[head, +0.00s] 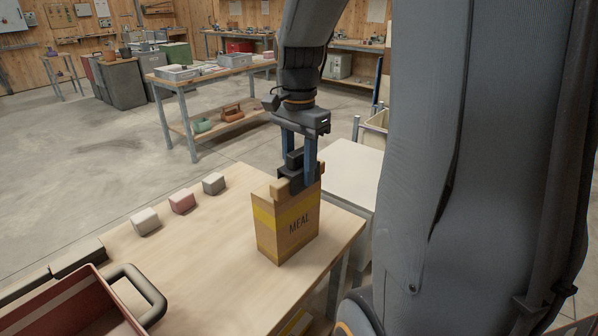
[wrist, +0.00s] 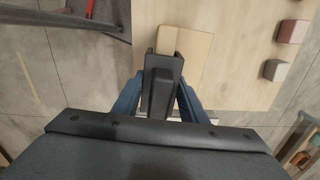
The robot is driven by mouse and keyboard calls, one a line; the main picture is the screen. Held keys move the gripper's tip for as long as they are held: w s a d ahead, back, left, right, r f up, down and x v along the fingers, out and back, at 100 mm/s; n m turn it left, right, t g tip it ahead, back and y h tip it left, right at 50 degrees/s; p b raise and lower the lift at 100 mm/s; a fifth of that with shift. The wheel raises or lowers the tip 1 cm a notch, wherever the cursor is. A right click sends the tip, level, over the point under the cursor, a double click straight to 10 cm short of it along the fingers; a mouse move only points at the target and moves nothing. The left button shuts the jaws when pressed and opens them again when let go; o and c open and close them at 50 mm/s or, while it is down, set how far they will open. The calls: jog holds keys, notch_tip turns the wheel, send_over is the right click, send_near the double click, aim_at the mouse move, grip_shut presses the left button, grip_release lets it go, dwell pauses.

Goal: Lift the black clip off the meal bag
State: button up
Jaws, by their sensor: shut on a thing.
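The meal bag (head: 284,228) is a tan, box-like bag with a yellow band and the word MEAL. It stands upright near the right end of the wooden table. The black clip (head: 294,166) is at the top of the bag, between my fingers. My gripper (head: 300,178) points down from above and its blue fingers are shut on the clip. In the wrist view the clip (wrist: 162,85) lies between the two blue fingers, with the bag's tan top (wrist: 182,48) beyond it. I cannot tell whether the clip still touches the bag.
A white block (head: 145,221), a pink block (head: 182,202) and a grey block (head: 213,184) stand left of the bag on the table (head: 190,262). A red bin (head: 75,308) with a dark handle is at the front left. A white surface (head: 352,172) stands behind the bag at right.

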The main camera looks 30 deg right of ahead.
notch_tip(320, 180, up, 9)
jog(key=shift+f+b, duration=0.2)
jog(key=shift+b, duration=0.45)
jog(key=shift+r+p, duration=2.35)
jog(key=shift+r, duration=0.4)
jog(key=shift+s, duration=0.1)
